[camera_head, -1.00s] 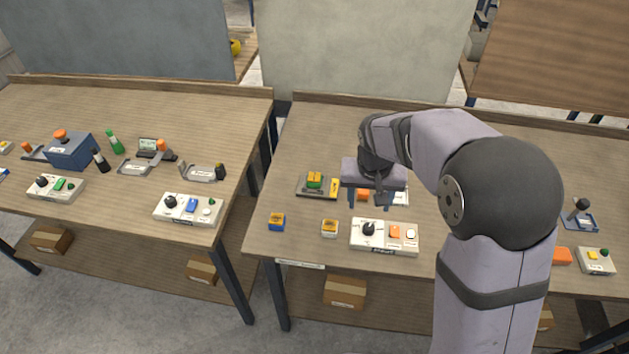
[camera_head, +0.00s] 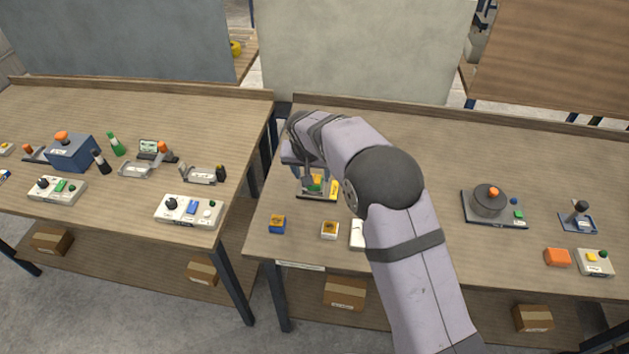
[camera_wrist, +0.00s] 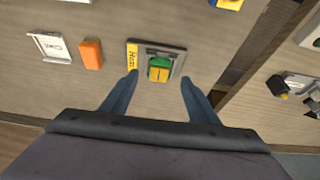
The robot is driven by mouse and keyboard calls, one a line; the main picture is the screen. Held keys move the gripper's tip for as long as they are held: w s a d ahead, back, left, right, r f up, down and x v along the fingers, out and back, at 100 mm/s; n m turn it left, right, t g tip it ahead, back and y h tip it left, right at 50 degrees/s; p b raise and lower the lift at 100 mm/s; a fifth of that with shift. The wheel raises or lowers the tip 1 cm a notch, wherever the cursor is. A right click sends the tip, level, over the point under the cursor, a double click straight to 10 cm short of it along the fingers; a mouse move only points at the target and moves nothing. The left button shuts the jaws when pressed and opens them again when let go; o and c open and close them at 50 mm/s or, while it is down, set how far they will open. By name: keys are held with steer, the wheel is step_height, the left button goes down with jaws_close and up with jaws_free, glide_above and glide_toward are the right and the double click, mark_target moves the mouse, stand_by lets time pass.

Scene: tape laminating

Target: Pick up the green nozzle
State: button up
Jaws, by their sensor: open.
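A small green part (camera_head: 315,186) with yellow on it sits in a dark fixture with a yellow label (camera_head: 334,188) on the right-hand table. In the wrist view the green part (camera_wrist: 160,62) shows with yellow blocks at its near side, in the grey fixture (camera_wrist: 178,58). I cannot tell for sure that it is the nozzle; a green bottle-shaped piece (camera_head: 116,145) stands on the left table. My gripper (camera_wrist: 160,77) is open and empty, its blue fingers either side of the fixture in the picture. In the head view my gripper partly hides the fixture.
In the wrist view an orange block (camera_wrist: 91,54) and a white tray (camera_wrist: 52,47) lie left of the fixture. My arm partly covers a white control box (camera_head: 357,235).

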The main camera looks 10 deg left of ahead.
mark_target(314, 178)
steer(key=shift+w+f, duration=0.15)
steer(key=shift+f, duration=0.05)
steer(key=shift+w+d+f+p, duration=0.1)
steer(key=shift+w+f+p, duration=0.2)
steer(key=shift+f+p, duration=0.4)
steer(key=shift+p+x, duration=0.9)
steer(key=shift+x, duration=0.8)
steer(key=shift+w, duration=0.1)
steer(key=shift+r, duration=0.1)
steer(key=c, duration=1.2)
